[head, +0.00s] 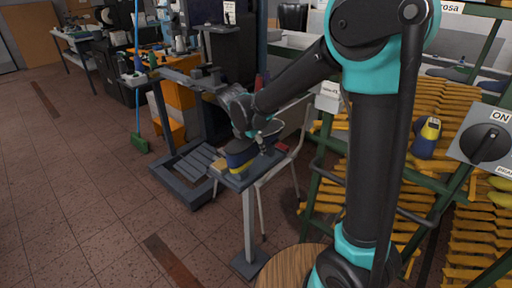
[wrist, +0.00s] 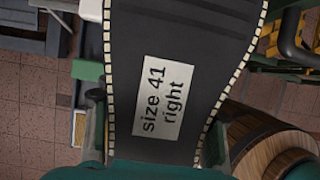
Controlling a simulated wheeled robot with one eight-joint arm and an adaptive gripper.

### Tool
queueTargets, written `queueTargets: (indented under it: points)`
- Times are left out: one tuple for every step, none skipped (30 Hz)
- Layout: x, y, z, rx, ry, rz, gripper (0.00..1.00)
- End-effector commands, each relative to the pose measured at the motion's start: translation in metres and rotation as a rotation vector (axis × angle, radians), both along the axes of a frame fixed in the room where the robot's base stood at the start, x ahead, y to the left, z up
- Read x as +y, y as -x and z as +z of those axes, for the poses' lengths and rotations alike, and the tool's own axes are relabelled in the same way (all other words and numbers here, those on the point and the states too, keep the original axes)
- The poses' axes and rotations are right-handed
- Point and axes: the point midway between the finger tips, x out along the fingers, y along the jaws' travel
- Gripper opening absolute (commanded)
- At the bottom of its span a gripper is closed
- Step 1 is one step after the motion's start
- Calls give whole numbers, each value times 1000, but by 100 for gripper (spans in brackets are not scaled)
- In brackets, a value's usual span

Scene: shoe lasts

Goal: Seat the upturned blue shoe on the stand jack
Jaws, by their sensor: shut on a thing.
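An upturned shoe fills the middle of the wrist view, its dark sole (wrist: 190,45) facing the camera. A pale stitched edge runs round the sole, with a white label reading "size 41 right". My gripper (wrist: 155,125) is shut on it, one finger at each side. In the head view my gripper (head: 254,128) is low over a small grey bench. A dark blue piece with a yellow band (head: 240,160) shows just below it; I cannot tell whether it touches the bench. I cannot surely single out the stand jack.
The grey bench (head: 247,181) has a post and floor plate. A low slatted grey frame (head: 192,166) stands left of it. A green rack (head: 318,170) of yellow lasts stands at right, and a round wooden top (head: 290,268) is at the front.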

Motion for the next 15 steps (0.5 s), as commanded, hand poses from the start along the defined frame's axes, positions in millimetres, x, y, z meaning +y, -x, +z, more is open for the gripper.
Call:
queueTargets:
  points:
    - [0, 0, 0, -1, 1, 0, 0]
    - [0, 0, 0, -1, 1, 0, 0]
    - [0, 0, -1, -1, 1, 0, 0]
    - [0, 0, -1, -1, 1, 0, 0]
    - [0, 0, -1, -1, 1, 0, 0]
    - [0, 0, -1, -1, 1, 0, 0]
    - [0, 0, -1, -1, 1, 0, 0]
    - [0, 0, -1, -1, 1, 0, 0]
    - [0, 0, -1, -1, 1, 0, 0]
    - [0, 0, -1, -1, 1, 0, 0]
    - [0, 0, -1, -1, 1, 0, 57]
    - [0, 0, -1, -1, 1, 0, 62]
    - [0, 0, -1, -1, 1, 0, 66]
    - [0, 0, -1, -1, 1, 0, 70]
    - [0, 0, -1, 0, 0, 0, 75]
